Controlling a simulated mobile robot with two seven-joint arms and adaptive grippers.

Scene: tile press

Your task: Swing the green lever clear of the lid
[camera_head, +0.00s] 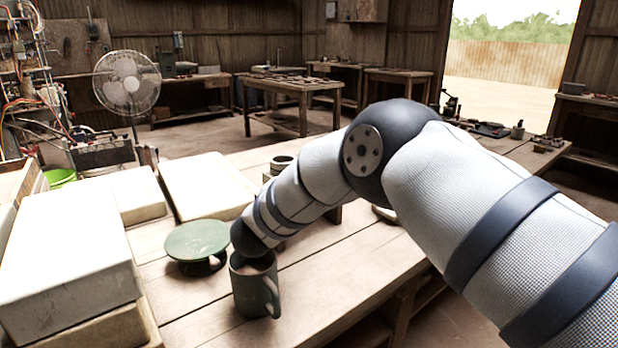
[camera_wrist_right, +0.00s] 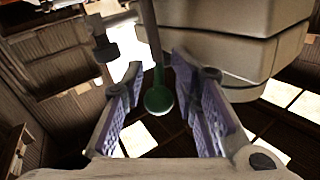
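The green lever's round knob (camera_wrist_right: 158,100) shows in the right wrist view, on a thin grey shaft that runs up out of the picture. My right gripper (camera_wrist_right: 157,66) is open, its purple-padded fingers on either side of the knob and lower shaft. I see gaps on both sides and no clear contact. In the head view my right arm comes in from the right and hides the lever and my right gripper. Pale stacked slabs (camera_wrist_right: 235,45) stand at the upper right of the wrist view; I cannot tell whether one is the lid. My left gripper is not in view.
On the wooden bench (camera_head: 345,283) a dark mug (camera_head: 255,290) and a round green stand (camera_head: 197,240) sit close to my right arm. White blocks (camera_head: 70,255) fill the left side. The bench's front right is clear.

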